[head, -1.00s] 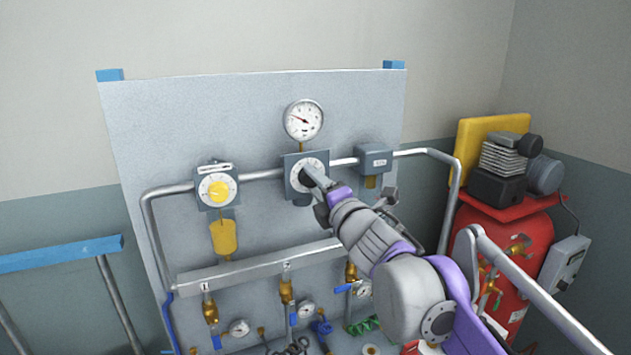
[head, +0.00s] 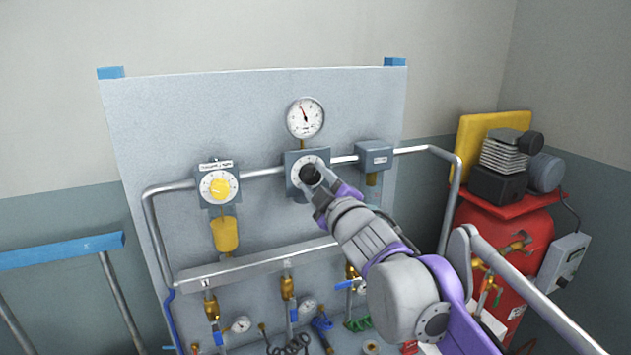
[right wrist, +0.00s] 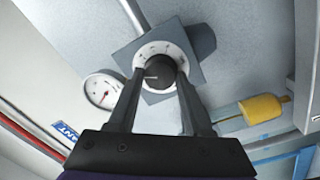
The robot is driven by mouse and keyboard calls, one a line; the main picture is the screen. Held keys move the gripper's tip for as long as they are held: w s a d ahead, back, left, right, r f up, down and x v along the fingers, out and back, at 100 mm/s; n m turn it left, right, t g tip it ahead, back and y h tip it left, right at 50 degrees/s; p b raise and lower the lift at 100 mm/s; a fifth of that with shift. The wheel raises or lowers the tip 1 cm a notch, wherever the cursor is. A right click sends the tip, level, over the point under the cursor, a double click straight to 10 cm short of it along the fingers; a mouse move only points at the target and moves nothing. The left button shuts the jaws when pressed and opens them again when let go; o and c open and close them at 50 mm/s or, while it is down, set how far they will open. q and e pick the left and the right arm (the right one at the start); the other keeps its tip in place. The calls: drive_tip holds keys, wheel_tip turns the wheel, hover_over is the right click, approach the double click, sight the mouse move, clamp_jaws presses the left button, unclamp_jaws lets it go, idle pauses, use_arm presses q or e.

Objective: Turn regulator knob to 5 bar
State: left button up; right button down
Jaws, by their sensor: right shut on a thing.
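The regulator knob (right wrist: 154,73) is black with a white mark, in front of a white dial on a grey square housing (head: 293,160). My right gripper (right wrist: 155,82) is shut on the knob, one finger on each side. In the head view the right gripper (head: 316,184) covers part of the dial. The gauge also shows in the right wrist view (right wrist: 103,92). The gauge numbers are too small to read. My left gripper is not in view.
A yellow-knobbed unit (head: 219,187) sits on the panel to the left, with a yellow cylinder (head: 225,235) below it. A grey box (head: 374,156) is close on the right. Pipes run between them. A red tank (head: 520,250) stands at the right.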

drive_tip(key=shift+m, duration=0.7)
drive_tip(key=shift+c, duration=1.6)
unclamp_jaws()
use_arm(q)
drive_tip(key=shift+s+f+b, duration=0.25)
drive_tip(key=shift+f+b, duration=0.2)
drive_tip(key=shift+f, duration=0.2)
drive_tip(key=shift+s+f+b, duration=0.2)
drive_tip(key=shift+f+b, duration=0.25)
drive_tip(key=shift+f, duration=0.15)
use_arm(e)
drive_tip(key=v, duration=1)
drive_tip(key=shift+s+d, duration=0.2)
drive_tip(key=shift+s, duration=0.2)
